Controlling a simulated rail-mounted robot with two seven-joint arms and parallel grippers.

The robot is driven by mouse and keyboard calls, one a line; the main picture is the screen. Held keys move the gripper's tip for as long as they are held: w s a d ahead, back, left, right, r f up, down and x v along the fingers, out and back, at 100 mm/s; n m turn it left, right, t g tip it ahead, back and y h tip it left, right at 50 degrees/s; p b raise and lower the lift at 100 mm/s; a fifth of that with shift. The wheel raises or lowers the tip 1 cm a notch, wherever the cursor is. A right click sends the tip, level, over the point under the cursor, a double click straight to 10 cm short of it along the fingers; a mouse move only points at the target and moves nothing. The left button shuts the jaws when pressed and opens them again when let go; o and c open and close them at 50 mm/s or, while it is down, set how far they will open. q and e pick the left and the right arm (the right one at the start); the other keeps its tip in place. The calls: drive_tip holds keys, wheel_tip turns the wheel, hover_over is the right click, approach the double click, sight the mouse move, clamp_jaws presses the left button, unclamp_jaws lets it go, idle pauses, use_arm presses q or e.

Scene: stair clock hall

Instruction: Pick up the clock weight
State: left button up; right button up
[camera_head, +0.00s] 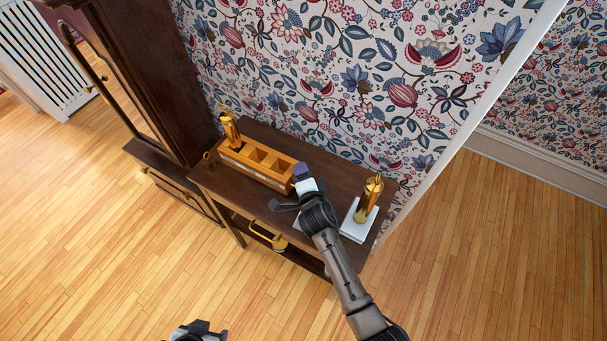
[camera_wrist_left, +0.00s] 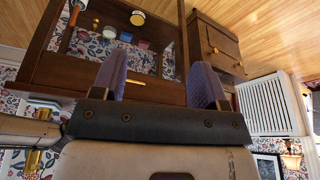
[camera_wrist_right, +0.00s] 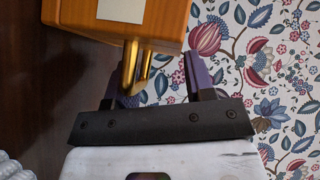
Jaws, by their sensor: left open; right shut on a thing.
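A brass clock weight (camera_head: 229,130) stands upright in the left end compartment of a wooden crate (camera_head: 285,186) on the dark table. Other compartments of the crate look empty. A second brass weight (camera_head: 367,200) stands on a white pad (camera_head: 350,231) at the table's right end. My right gripper (camera_head: 302,174) is at the crate's right end. In the right wrist view its fingers (camera_wrist_right: 155,82) are shut on a brass handle (camera_wrist_right: 134,68) at the crate's end. My left gripper (camera_head: 197,329) is low over the floor, away from the table; its fingers (camera_wrist_left: 157,80) are open and empty.
The dark table (camera_head: 325,185) has a lower shelf with a brass-handled item (camera_head: 262,233) and a small jar (camera_head: 280,244). A tall dark clock case (camera_head: 160,80) stands left of the table. Patterned wallpaper is close behind. The wooden floor in front is clear.

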use_arm(q)
drive_tip(key=shift+o, duration=0.4)
drive_tip(key=shift+d, duration=0.15)
drive_tip(key=n+t+y, duration=0.2)
drive_tip(key=n+y, duration=0.1)
drive_tip(key=n, duration=0.4)
approach(228, 117)
drive_tip(key=shift+x, duration=5.25)
